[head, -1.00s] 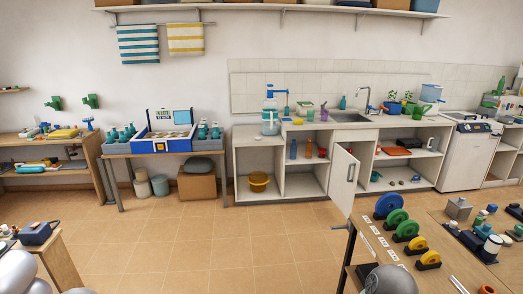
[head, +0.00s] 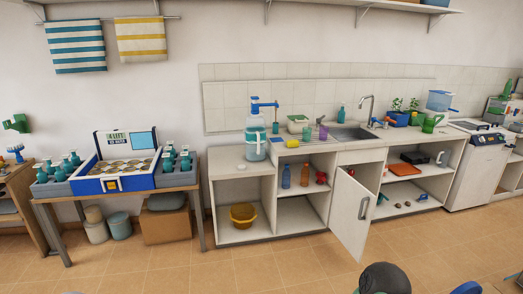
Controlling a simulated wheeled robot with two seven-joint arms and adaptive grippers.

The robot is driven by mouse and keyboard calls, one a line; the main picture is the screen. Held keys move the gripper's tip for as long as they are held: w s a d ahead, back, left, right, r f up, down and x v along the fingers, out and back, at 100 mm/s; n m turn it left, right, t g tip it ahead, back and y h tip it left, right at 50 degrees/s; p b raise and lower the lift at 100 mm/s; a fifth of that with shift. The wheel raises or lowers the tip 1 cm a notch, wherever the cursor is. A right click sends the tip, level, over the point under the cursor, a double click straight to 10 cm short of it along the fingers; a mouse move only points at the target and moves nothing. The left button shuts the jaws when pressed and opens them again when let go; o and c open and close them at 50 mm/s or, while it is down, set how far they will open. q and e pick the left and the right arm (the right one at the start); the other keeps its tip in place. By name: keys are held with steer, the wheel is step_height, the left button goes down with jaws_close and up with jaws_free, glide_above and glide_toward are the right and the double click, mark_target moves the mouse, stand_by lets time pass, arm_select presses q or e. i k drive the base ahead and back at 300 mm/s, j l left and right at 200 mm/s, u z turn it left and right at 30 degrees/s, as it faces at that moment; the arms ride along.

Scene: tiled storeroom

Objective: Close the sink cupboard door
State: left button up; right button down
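Neither of my grippers is in the head view. A dark rounded shape at the bottom edge looks like part of my own arm, and nothing of mine touches the door.
Tiled floor (head: 270,268) in front of the counter is clear. A white appliance (head: 472,170) stands at the right.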

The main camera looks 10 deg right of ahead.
mark_target(352, 207)
steer(key=i+j+z, duration=0.1)
steer(key=i+z, duration=0.35)
steer(key=i+j+z, duration=0.3)
steer(key=i+z, duration=0.15)
steer(key=i+j+z, duration=0.45)
steer(key=i+j, duration=0.1)
steer(key=i, duration=0.35)
steer(key=i+j, duration=0.15)
steer(key=i, duration=0.3)
